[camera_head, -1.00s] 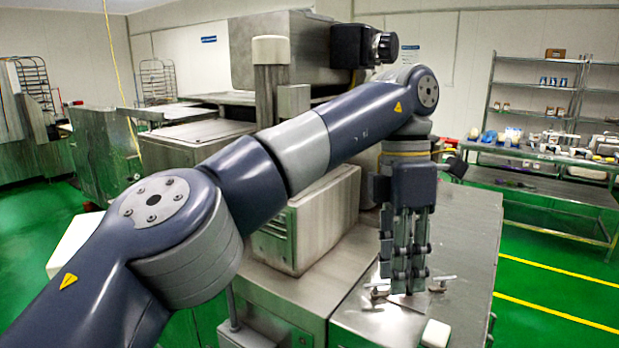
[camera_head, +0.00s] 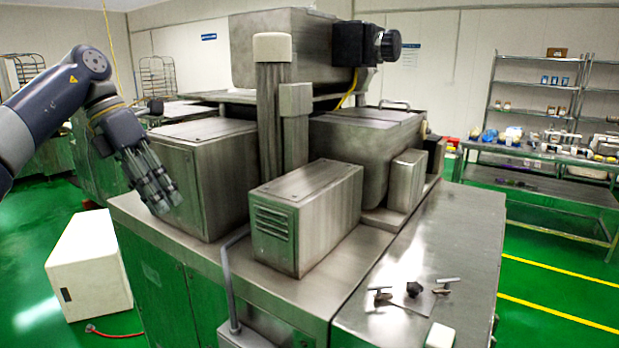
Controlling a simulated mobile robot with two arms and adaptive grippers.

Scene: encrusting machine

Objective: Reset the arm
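My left gripper (camera_head: 168,203) hangs at the end of my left arm, which comes in from the left edge. It points down and slightly right in front of the boxy metal housing at the machine's left side. Its fingers look close together from this angle, and I see nothing held in them; how far they are spread is unclear. The encrusting machine (camera_head: 312,215) fills the middle of the view. On its right-hand metal top lies a small plate with a dark knob (camera_head: 413,289) and two small metal handles (camera_head: 446,284). My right gripper is not in view.
A white box (camera_head: 88,268) stands on the green floor at the lower left, with a red hose beside it. A white block (camera_head: 439,335) sits on the metal top's front edge. A worktable (camera_head: 540,183) with several items and shelving stand at the right.

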